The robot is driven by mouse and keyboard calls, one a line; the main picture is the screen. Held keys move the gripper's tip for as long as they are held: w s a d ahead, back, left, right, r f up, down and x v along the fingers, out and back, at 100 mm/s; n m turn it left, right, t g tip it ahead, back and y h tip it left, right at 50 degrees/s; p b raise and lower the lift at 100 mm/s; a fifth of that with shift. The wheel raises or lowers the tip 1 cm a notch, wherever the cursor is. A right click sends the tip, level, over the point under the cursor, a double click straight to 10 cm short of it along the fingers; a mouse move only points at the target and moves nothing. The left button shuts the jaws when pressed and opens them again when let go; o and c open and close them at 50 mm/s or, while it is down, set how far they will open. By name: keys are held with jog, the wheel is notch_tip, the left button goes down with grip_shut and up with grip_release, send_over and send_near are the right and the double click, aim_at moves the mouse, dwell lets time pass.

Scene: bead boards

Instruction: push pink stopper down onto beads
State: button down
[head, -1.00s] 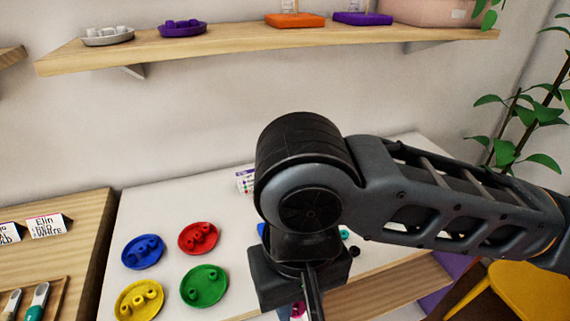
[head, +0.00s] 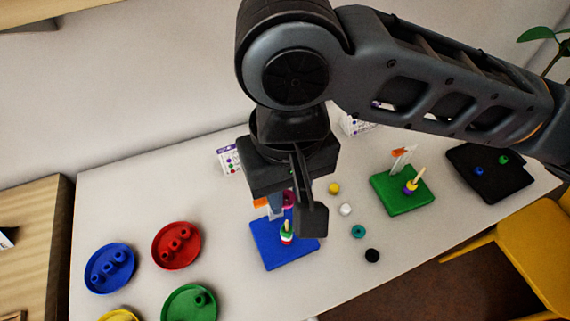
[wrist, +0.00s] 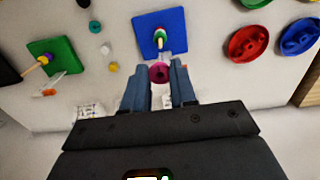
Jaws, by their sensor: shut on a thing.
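The pink stopper (wrist: 158,72) is a round pink piece with a dark centre, between my fingertips in the wrist view. My gripper (wrist: 159,84) is shut on it. In the head view the pink stopper (head: 288,198) shows partly behind my gripper (head: 290,204). The blue board (head: 268,252) lies on the table below. Its upright stack of beads (head: 287,234), with green, white and red, stands near the board's middle and also shows in the wrist view (wrist: 158,38). The stopper looks apart from the beads; I cannot tell whether the peg enters it.
A green board (head: 398,204) with a beaded peg and a black tray (head: 490,180) lie to the right. Blue (head: 90,280), red (head: 160,255) and green (head: 175,310) dishes stand left.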

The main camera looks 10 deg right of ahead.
aim_at(287, 222)
jog(key=shift+f, duration=1.2)
notch_tip(287, 222, down, 2)
jog(key=shift+f+b, duration=0.25)
jog(key=shift+b, duration=0.8)
jog(key=shift+s+p, duration=0.15)
jog(key=shift+p, duration=0.15)
jog(key=shift+f+b, duration=1.05)
jog(key=shift+f, duration=1.25)
dwell(0.4)
jog(key=c, duration=0.8)
grip_release()
